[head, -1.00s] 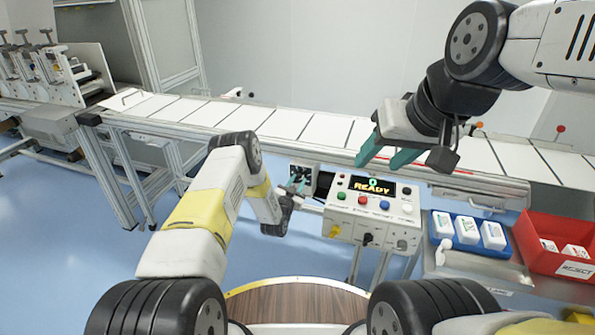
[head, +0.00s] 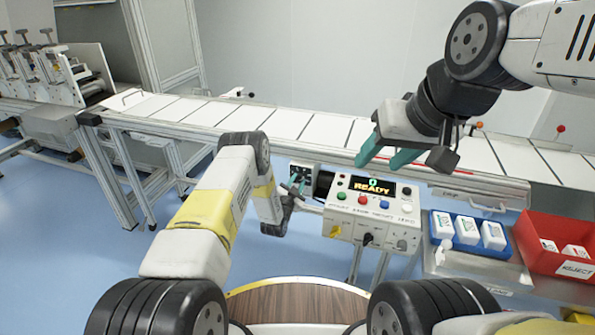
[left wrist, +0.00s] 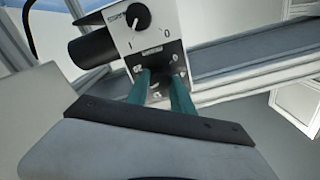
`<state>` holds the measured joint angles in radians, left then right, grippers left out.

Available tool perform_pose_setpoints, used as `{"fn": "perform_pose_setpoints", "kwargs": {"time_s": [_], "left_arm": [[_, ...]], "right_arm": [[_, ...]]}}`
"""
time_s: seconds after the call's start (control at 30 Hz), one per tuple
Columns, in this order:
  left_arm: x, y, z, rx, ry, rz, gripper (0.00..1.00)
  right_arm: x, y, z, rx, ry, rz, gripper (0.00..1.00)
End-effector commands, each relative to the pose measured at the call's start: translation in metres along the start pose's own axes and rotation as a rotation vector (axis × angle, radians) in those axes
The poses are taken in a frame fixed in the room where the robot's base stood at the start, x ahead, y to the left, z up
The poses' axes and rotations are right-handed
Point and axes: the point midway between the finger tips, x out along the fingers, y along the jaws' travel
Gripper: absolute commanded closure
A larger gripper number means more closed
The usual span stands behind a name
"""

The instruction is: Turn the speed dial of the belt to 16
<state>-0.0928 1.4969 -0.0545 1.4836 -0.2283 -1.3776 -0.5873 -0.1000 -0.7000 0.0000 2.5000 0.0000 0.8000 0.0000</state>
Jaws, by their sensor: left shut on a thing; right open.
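A small drive box (head: 302,171) with a black motor sits at the belt's near side, left of the control panel. In the left wrist view its light face (left wrist: 115,22) carries a black I/0 knob (left wrist: 137,17) with a white pointer. Below a small label, my left gripper (left wrist: 162,76) has its two green fingers at the lower part of the face, shut on the speed dial. The dial and its scale are mostly hidden between the fingers. The left gripper also shows in the head view (head: 294,186). My right gripper (head: 385,152) is open and empty, above the belt's near edge.
The control panel (head: 372,212) has coloured buttons and a display (head: 372,187) reading 0 and READY. The conveyor belt (head: 238,117) runs across behind. A blue tray (head: 465,245) with white packs and a red reject bin (head: 535,258) stand at the right.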

Motion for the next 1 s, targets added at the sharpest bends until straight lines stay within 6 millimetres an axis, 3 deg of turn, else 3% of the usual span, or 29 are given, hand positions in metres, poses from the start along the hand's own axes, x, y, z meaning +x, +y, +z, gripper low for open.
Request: {"fn": "perform_pose_setpoints", "kwargs": {"time_s": [0.03, 0.1, 0.13, 0.47, 1.0], "left_arm": [[-0.002, 0.001, 0.003, -0.001, -0.007, 0.003, 0.66], [-0.001, 0.001, 0.003, -0.001, -0.006, 0.003, 0.52], [-0.001, 0.001, 0.003, -0.001, -0.006, 0.002, 0.50], [-0.003, 0.000, 0.001, -0.001, -0.003, 0.001, 0.50], [-0.075, 0.001, 0.002, -0.001, -0.004, 0.002, 0.50]], "right_arm": [[0.000, 0.000, 0.000, 0.000, 0.000, 0.000, 0.50], [0.000, 0.000, 0.000, 0.000, 0.000, 0.000, 0.50], [0.000, 0.000, 0.000, 0.000, 0.000, 0.000, 0.50], [0.000, 0.000, 0.000, 0.000, 0.000, 0.000, 0.50], [0.000, 0.000, 0.000, 0.000, 0.000, 0.000, 0.50]]}}
